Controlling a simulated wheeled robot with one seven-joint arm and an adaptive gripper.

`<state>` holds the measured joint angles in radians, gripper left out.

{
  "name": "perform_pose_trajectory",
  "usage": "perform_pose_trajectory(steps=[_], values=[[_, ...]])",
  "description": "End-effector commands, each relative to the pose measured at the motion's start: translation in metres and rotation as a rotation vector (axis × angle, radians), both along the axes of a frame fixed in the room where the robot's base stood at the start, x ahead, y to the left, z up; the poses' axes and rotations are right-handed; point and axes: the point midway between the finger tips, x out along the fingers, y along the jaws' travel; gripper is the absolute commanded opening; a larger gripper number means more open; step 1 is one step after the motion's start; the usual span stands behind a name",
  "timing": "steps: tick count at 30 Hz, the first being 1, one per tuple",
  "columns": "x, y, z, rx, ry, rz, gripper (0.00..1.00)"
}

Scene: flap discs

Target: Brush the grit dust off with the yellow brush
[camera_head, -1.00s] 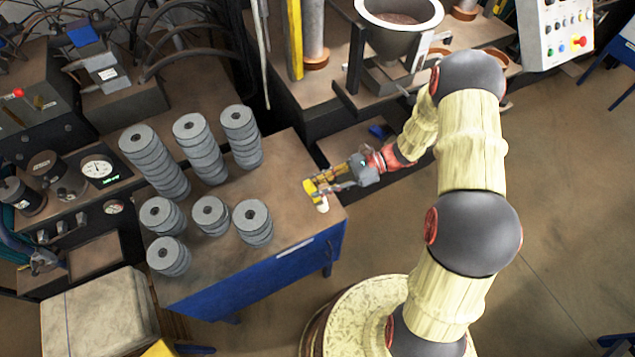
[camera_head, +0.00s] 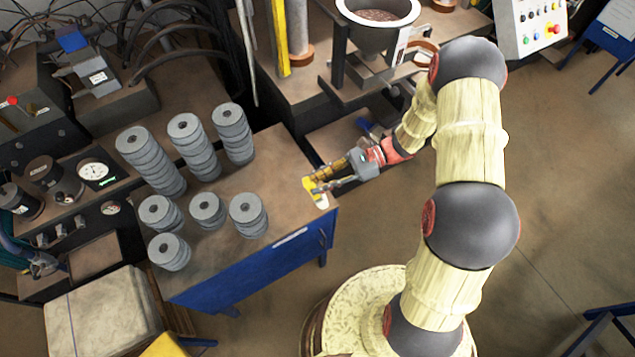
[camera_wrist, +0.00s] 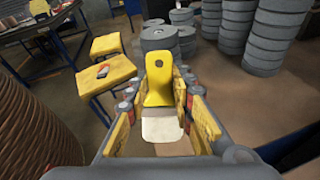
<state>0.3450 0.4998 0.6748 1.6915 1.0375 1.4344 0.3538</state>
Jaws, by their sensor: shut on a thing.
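The yellow brush (camera_head: 309,184) is held at the right end of the blue-sided table (camera_head: 285,170). My gripper (camera_head: 320,183) is shut on it. In the wrist view the brush (camera_wrist: 159,78) stands between my gripper's fingers (camera_wrist: 160,112), its yellow handle pointing away and its pale bristle part (camera_wrist: 161,131) nearer the camera. Stacks of grey flap discs (camera_head: 150,160) stand on the table to the left, apart from the brush. I cannot make out the grit dust clearly on the brown tabletop.
A machine with a funnel-shaped hopper (camera_head: 378,25) stands behind the table. A gauge panel (camera_head: 93,172) is at the left. A pale box (camera_head: 100,312) stands at the front left. The tabletop between brush and discs is clear.

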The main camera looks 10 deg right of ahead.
Motion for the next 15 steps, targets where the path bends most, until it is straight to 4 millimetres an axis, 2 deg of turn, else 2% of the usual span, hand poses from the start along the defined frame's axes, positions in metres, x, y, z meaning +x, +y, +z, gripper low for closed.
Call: perform_pose_trajectory(steps=[1, 9, 15], values=[[0.0, -0.001, 0.008, 0.0, -0.001, 0.0, 0.0], [-0.001, -0.003, 0.031, 0.001, -0.002, 0.005, 0.0], [-0.002, -0.003, 0.035, 0.001, 0.0, 0.006, 0.0]])
